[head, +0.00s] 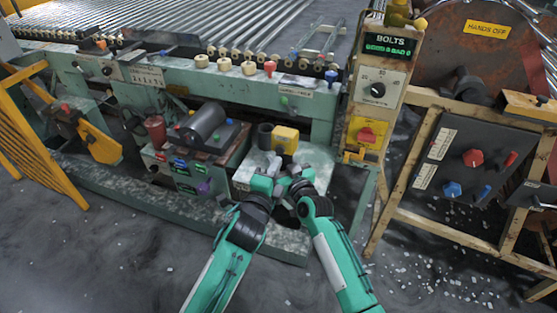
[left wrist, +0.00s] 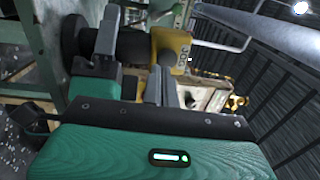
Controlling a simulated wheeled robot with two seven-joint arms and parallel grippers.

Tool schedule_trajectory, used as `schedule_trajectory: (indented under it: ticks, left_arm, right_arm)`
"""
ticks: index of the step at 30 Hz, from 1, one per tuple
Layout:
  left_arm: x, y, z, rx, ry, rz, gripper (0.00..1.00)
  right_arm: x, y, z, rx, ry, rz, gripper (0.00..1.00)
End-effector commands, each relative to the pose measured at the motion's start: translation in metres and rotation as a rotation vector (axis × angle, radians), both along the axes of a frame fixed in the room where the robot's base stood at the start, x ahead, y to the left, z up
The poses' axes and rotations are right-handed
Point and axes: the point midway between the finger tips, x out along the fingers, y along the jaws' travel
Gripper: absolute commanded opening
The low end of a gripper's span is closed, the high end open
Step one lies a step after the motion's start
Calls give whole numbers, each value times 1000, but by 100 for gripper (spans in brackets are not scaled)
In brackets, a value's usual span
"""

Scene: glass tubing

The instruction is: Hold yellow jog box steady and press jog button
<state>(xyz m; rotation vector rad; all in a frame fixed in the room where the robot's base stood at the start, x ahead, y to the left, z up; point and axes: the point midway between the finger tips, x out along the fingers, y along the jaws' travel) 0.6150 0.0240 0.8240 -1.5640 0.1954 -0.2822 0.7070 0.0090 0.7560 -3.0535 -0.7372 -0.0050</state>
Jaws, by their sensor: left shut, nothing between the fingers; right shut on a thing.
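The yellow jog box (head: 286,137) stands on the pale bench top in the middle of the head view. In the left wrist view the yellow box (left wrist: 172,46) shows dark lettering on its side, beyond the fingers. My right gripper (head: 299,165) is at the near side of the box and is shut on it; the contact is partly hidden. My left gripper (head: 272,172) is shut and empty, just left of the right one and in front of the box. The jog button cannot be made out clearly.
A dark cylinder (head: 265,136) stands directly left of the box. A grey motor-like unit (head: 203,124) and a panel of coloured buttons are further left. A post with switches (head: 377,90) rises at the right. The roller conveyor (head: 200,40) lies behind.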

Motion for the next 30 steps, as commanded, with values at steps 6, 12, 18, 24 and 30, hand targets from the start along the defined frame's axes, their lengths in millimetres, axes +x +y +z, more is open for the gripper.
schedule_trajectory:
  ticks: [6,12,18,24,30]
  left_arm:
    - [-47,14,-3,1,0,-1,0]
    - [-82,25,-5,0,-1,-1,0]
    - [-102,32,-5,-1,-3,-1,0]
    - [-108,33,-5,-1,-4,-1,0]
    - [-108,33,-5,-1,-4,-1,0]
  right_arm:
    - [0,-1,-5,-3,10,1,12]
    - [0,-1,-5,-3,10,-1,12]
    - [0,-2,-5,-4,9,-2,12]
    - [0,-3,-5,-4,9,-3,12]
    - [1,-3,-5,-5,9,-3,12]
